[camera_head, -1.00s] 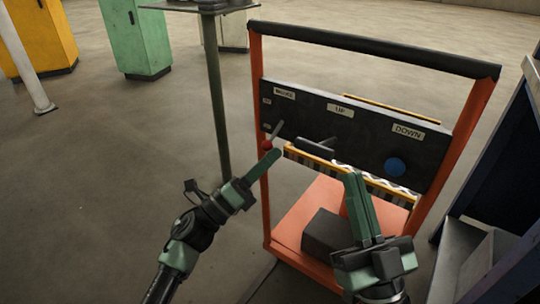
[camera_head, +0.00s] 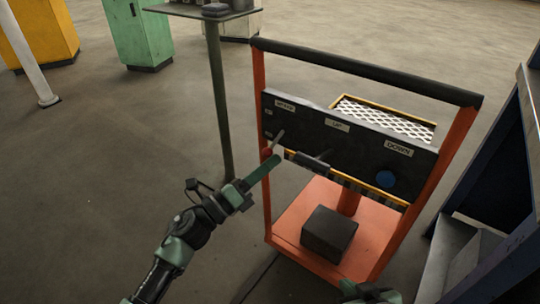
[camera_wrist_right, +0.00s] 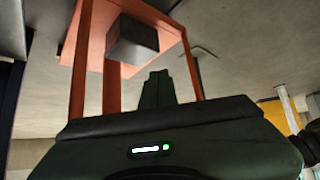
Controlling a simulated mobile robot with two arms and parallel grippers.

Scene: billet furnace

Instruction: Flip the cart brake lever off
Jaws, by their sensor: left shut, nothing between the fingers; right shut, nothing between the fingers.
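The orange cart's dark control panel (camera_head: 345,143) carries labels that look like BRAKE, UP and DOWN. The brake lever (camera_head: 277,139), a thin grey stick with a red knob (camera_head: 266,154) at its lower end, sits at the panel's left edge below the BRAKE label. My left gripper (camera_head: 277,158) is shut and empty. Its tips are right beside the red knob and partly cover it; I cannot tell whether they touch. My right gripper (camera_head: 350,287) is shut and empty, low at the bottom edge, away from the panel. It also shows in the right wrist view (camera_wrist_right: 156,75).
A black handle (camera_head: 307,160) and a blue button (camera_head: 386,179) are on the panel. A dark block (camera_head: 329,233) rests on the cart's orange base (camera_head: 290,222). A dark blue structure (camera_head: 505,150) stands close at right. The floor at left is open.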

